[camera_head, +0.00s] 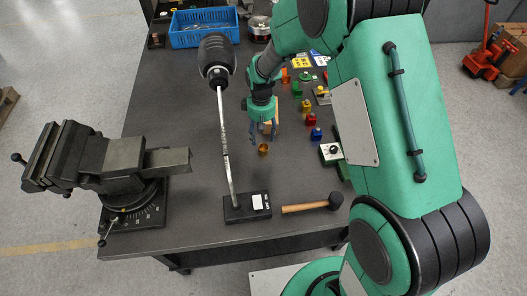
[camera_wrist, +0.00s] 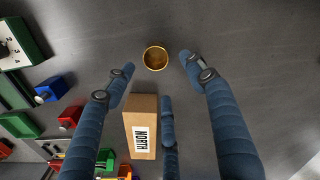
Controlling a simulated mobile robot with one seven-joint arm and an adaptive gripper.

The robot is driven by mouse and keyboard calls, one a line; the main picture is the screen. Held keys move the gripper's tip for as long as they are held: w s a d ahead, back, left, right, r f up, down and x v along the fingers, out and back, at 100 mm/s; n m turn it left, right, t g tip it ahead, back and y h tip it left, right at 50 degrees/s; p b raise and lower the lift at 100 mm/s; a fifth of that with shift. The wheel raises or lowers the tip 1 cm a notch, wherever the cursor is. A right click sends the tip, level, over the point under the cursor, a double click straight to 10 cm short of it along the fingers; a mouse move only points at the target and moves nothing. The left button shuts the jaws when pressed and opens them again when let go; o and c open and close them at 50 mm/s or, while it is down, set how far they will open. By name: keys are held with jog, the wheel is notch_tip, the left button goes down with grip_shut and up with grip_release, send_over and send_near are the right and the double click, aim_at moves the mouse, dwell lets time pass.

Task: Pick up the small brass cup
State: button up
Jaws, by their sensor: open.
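The small brass cup (camera_head: 263,149) stands on the dark table, just in front of my gripper (camera_head: 262,132) in the head view. In the wrist view the cup (camera_wrist: 155,57) shows its round open rim, near the top middle. My gripper (camera_wrist: 157,77) has three blue fingers spread apart, open and empty. The cup lies between the left and right fingertips in that picture, with gaps on both sides. The third finger is below it in the picture. I cannot tell how high the fingertips are above the table.
A cardboard box marked NORTH (camera_wrist: 143,140) lies close to the fingers.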

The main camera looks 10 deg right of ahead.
aim_at(262, 147)
jog(key=shift+f, duration=1.6)
jog(key=shift+d+f+b, duration=0.15)
jog(key=shift+f+b, duration=0.85)
jog(key=shift+f, duration=1.6)
jog(key=c, duration=1.2)
